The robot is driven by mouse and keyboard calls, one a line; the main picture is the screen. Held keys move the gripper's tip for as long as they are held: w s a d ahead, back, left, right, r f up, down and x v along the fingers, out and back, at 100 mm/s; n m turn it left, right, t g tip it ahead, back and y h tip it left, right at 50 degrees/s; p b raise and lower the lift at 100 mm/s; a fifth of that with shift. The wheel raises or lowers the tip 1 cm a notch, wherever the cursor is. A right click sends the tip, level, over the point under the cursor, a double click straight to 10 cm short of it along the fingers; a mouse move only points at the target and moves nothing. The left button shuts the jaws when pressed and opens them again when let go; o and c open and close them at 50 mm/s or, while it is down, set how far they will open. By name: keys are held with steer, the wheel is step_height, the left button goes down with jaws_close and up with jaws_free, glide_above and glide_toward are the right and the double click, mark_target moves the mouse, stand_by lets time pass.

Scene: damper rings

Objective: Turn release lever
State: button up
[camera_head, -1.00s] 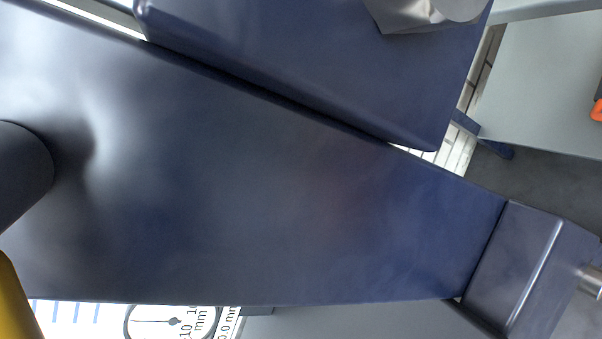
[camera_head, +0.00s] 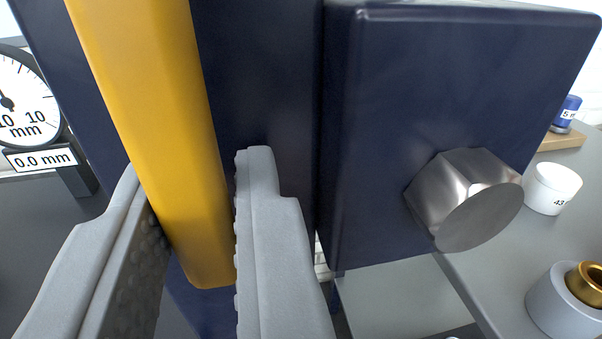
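The release lever (camera_head: 165,130) is a long yellow bar that runs from the top of the view down to a rounded end at lower left of centre. It stands in front of a dark blue machine body (camera_head: 265,80). My gripper (camera_head: 205,215) has its two grey fingers on either side of the lever's lower end. The right finger lies close along the lever's right edge and the left finger overlaps its left edge. A narrow dark gap seems to show at the right finger, so I cannot tell whether both fingers press on it.
A blue block (camera_head: 400,110) with a steel hex bolt head (camera_head: 465,200) juts out close to the right of my gripper. A dial gauge (camera_head: 25,100) reading 0.0 mm stands at left. A grey table (camera_head: 500,265) at right holds a white cup (camera_head: 552,188) and a brass ring (camera_head: 587,283).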

steer(key=o, duration=0.4)
steer(key=shift+a, duration=0.1)
steer(key=shift+s, duration=0.2)
steer(key=shift+v, duration=0.8)
steer(key=shift+s, duration=0.15)
steer(key=shift+v, duration=2.85)
steer(key=shift+r, duration=0.15)
